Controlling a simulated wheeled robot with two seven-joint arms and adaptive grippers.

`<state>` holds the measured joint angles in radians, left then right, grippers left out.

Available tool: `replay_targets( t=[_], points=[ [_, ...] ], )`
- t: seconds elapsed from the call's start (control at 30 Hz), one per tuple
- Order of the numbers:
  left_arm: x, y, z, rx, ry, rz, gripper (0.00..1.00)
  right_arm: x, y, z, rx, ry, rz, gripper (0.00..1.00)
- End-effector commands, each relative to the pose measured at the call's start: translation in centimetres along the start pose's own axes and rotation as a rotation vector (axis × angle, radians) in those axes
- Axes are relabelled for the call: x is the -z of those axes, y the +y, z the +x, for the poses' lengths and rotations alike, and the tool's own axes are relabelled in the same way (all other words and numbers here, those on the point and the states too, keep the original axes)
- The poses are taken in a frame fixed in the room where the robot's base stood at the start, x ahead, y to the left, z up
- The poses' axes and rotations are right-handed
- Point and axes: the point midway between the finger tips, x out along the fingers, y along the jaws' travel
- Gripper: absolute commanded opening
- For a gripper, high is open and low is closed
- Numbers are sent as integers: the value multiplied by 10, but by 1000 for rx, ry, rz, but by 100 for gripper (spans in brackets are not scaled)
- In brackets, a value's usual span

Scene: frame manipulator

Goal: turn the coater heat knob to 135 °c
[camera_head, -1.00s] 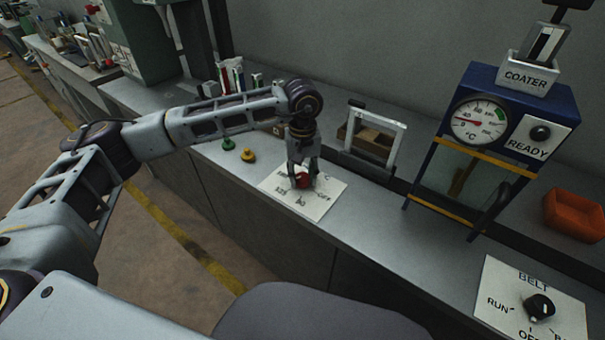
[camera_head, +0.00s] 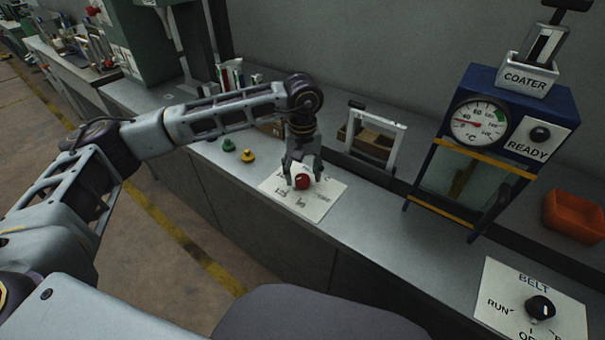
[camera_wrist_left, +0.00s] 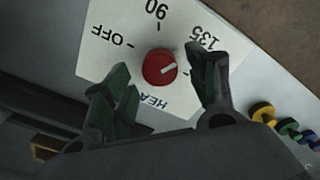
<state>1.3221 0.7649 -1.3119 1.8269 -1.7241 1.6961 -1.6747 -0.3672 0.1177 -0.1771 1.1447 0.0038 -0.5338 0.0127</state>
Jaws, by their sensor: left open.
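The red heat knob (camera_head: 302,181) sits on a white dial plate (camera_head: 318,207) on the bench. In the left wrist view the knob (camera_wrist_left: 160,68) has its white pointer toward the right and slightly up, roughly toward the 135 mark (camera_wrist_left: 203,38). A finger partly covers that mark's area, so exact alignment cannot be told. OFF and 90 are readable on the plate. My left gripper (camera_head: 303,174) is open above the knob, fingers apart on either side. The blue coater (camera_head: 490,140) has a round gauge (camera_head: 479,122), its needle near 40. My right gripper is not in view.
A belt dial plate with a black knob (camera_head: 540,308) lies at the right front. Green (camera_head: 228,145) and yellow (camera_head: 248,156) buttons sit left of the heat plate. A white frame (camera_head: 374,137) stands behind it. An orange bin (camera_head: 573,215) is at the far right.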

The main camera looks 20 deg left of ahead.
Motion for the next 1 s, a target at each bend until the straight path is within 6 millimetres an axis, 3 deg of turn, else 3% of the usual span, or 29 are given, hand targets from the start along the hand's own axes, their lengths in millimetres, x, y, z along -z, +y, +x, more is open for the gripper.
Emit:
replay_targets(
  t=[0.6, 1.0],
  points=[
    [0, 1, -86, -2, 2, 1, 58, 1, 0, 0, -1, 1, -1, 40],
    [0, 0, -108, 0, 0, 0, 58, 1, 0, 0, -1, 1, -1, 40]
  ],
)
